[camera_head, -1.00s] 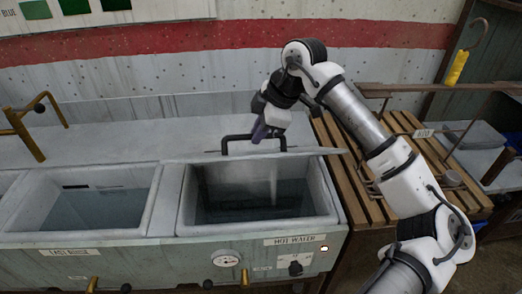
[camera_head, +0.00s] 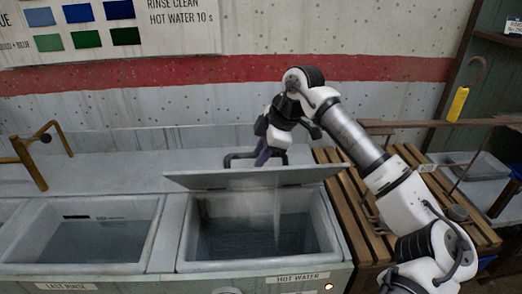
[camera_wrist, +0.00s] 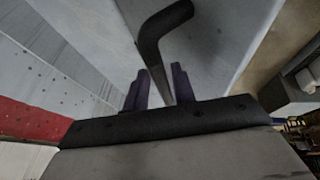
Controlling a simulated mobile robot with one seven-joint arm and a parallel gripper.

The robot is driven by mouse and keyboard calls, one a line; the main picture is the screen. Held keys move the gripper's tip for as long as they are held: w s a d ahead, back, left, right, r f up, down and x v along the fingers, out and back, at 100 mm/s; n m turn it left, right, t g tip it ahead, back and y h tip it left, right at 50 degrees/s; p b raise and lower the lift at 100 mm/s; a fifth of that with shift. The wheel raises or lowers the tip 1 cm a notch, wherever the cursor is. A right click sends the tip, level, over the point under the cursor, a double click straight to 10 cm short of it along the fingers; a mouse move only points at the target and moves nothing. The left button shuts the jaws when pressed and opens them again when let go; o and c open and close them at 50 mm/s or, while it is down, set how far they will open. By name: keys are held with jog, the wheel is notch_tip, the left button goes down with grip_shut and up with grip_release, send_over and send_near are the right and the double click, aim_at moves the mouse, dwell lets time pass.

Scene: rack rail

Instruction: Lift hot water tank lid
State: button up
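The hot water tank lid (camera_head: 258,179) is a flat grey panel raised and tilted above the open tank in the head view, with its underside partly showing. Its black handle (camera_head: 238,156) is on the far side and partly hidden behind the lid edge. My gripper (camera_head: 262,157) is at the handle, its purple fingers across the bar. The lid also shows there (camera_wrist: 215,45). The hot water tank (camera_head: 345,235) stands open, with dark water inside.
The last rinse tank (camera_head: 155,235) is open to the left. A brass-coloured pipe (camera_head: 27,163) stands at the far left. A wooden slatted rack (camera_head: 337,185) is close on the right, under my arm. A wall with a red stripe (camera_head: 150,76) rises behind.

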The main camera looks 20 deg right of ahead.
jog(key=shift+o, duration=0.8)
jog(key=shift+w, duration=0.1)
jog(key=shift+r, duration=0.2)
jog(key=b+v, duration=0.1)
jog(key=v, duration=1.3)
jog(key=shift+s+b, duration=0.2)
jog(key=shift+b, duration=0.15)
jog(key=shift+a, duration=0.15)
